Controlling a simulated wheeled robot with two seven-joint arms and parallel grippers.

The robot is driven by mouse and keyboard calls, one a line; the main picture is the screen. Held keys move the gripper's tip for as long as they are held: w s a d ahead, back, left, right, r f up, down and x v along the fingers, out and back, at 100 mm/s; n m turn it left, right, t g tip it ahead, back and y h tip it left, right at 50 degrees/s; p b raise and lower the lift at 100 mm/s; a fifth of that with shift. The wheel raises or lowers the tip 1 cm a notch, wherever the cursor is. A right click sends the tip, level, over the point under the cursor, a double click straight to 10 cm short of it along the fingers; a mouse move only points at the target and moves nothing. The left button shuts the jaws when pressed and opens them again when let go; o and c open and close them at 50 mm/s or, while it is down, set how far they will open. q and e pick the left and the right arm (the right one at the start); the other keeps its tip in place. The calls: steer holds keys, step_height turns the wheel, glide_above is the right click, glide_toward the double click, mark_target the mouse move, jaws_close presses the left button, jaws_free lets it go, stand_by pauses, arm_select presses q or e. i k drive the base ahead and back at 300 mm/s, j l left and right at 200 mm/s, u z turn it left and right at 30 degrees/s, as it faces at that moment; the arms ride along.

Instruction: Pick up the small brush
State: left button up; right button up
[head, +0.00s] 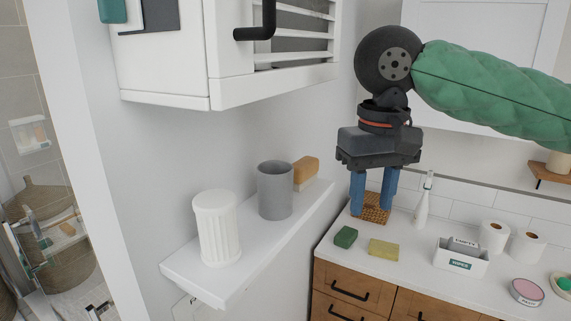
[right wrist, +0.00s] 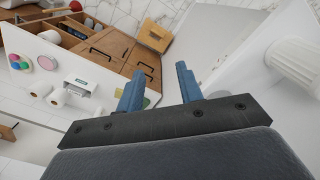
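A small tan-brown block that looks like the small brush (head: 306,171) lies at the far end of the white wall shelf (head: 252,265), partly hidden behind a grey cup (head: 275,190). Its bristles are hard to make out. My right gripper (head: 372,212) points down over the counter, to the right of the brush and apart from it. Its two blue fingers are parted with nothing between them. In the right wrist view the gripper (right wrist: 158,82) is also open and empty; I cannot make out the brush there. My left gripper is not in view.
A white ribbed cup (head: 217,228) stands at the shelf's near end. A white cabinet (head: 225,60) hangs above. The counter holds a green sponge (head: 346,237), a yellow sponge (head: 383,249), a white bottle (head: 422,203), paper rolls (head: 493,236) and a white box (head: 461,257).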

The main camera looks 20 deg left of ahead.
mark_target(306, 169)
steer(key=i+l+u, duration=0.35)
steer(key=l+u, duration=0.2)
steer(key=i+l+u, duration=0.25)
steer(key=l, duration=0.2)
steer(key=l+u, duration=0.55)
steer(key=l, duration=0.25)
steer(key=i+j, duration=0.3)
